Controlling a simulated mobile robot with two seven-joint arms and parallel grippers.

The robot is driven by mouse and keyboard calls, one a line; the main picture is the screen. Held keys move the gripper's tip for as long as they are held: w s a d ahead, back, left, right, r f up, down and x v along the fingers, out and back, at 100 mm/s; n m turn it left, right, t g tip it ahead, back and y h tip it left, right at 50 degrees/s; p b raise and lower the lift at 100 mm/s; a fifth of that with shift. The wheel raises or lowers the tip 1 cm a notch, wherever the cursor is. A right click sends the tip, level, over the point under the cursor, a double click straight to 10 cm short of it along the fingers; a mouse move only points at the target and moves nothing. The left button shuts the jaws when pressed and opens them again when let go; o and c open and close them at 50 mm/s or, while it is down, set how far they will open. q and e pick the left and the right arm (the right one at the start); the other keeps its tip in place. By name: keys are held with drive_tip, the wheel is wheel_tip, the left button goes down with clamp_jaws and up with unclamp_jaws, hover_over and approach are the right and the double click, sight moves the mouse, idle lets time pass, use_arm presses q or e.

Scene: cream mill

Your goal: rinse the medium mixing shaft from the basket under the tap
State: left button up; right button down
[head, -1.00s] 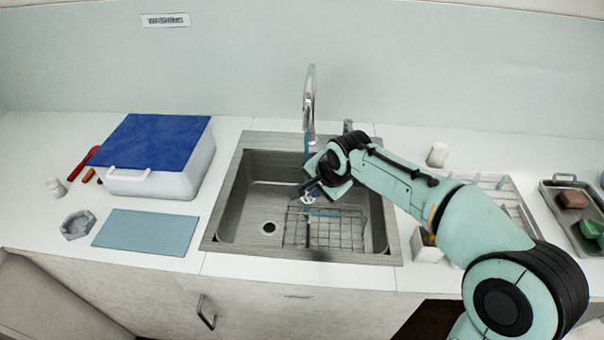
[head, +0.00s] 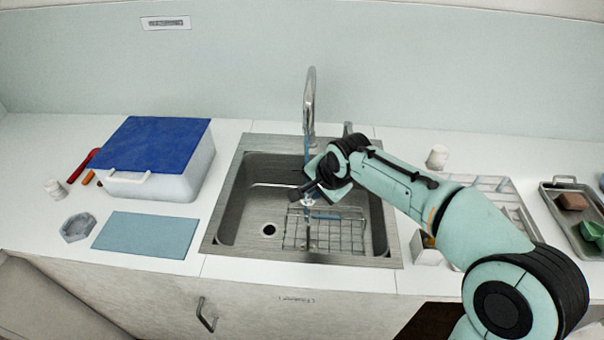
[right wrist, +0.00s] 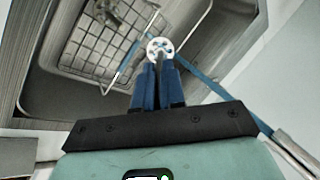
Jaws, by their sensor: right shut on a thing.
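My right gripper (head: 310,190) is over the sink, shut on the mixing shaft (right wrist: 160,48). In the right wrist view, the shaft's pale round end with holes shows at the tips of the blue fingers; the rest of its length is hard to see. The tap (head: 311,98) stands at the back of the sink, and a thin blue water stream (head: 307,146) falls from it toward the gripper. In the right wrist view, the blue stream (right wrist: 205,82) reaches the shaft's round end. The wire basket (head: 345,232) sits in the right part of the sink below. My left gripper is out of view.
The sink (head: 228,205) has bare floor and a drain on its left. A white box with a blue lid (head: 155,145), a blue mat (head: 146,234) and a grey hexagonal dish (head: 78,227) are left. A rack (head: 505,200) and a metal tray (head: 560,222) are right.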

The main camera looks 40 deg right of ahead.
drive_tip(key=s+a+r, duration=0.2)
drive_tip(key=s+r, duration=0.2)
drive_tip(key=shift+s+a, duration=0.2)
drive_tip(key=shift+a, duration=0.05)
idle(0.4)
idle(0.4)
